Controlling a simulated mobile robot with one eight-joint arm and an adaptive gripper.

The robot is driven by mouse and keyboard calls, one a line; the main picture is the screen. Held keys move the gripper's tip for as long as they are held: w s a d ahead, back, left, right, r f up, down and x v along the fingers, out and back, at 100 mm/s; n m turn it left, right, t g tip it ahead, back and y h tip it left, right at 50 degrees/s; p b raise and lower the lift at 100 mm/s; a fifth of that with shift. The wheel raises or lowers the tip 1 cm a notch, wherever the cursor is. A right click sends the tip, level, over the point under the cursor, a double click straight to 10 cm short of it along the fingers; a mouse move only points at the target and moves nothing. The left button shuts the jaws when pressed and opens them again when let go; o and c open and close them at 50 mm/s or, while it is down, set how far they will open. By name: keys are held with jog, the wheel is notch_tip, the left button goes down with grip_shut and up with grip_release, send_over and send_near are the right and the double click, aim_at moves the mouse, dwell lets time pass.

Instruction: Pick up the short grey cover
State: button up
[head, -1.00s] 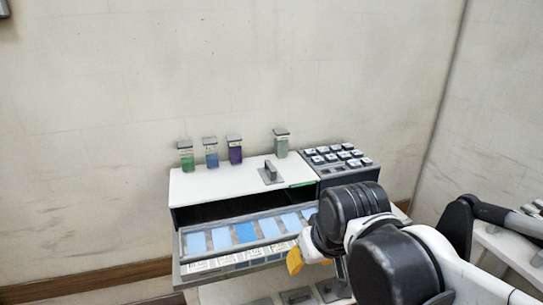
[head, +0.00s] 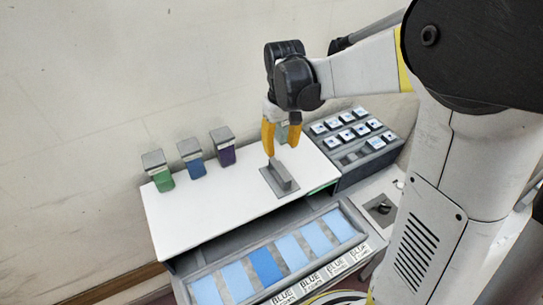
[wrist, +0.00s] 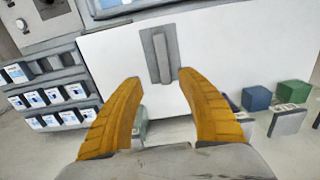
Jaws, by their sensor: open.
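A short grey cover (head: 279,181), a flat plate with an upright bar handle, lies on the white top of the cabinet (head: 215,205). In the wrist view the cover (wrist: 158,54) is beyond my fingertips, with its handle running roughly in line with the gap between them. My gripper (head: 281,146) has yellow fingers and is open and empty. It points down above and just behind the cover, and seems apart from it. In the wrist view the fingers of my gripper (wrist: 160,79) stand wide on either side.
Another capped jar (head: 283,133) is partly hidden behind my fingers. A rack of small blocks (head: 345,135) is at right. The open drawer (head: 186,290) holds blue panels in front.

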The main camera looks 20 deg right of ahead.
aim_at(279, 169)
jog(key=f+b, duration=0.1)
jog(key=f, duration=0.3)
jog(key=shift+s, duration=0.2)
jog(key=f, duration=0.1)
jog(key=f+b, duration=0.1)
jog(key=f, duration=0.3)
jog(key=shift+s+a+f, duration=0.15)
jog(key=shift+a+f, duration=0.1)
grip_shut()
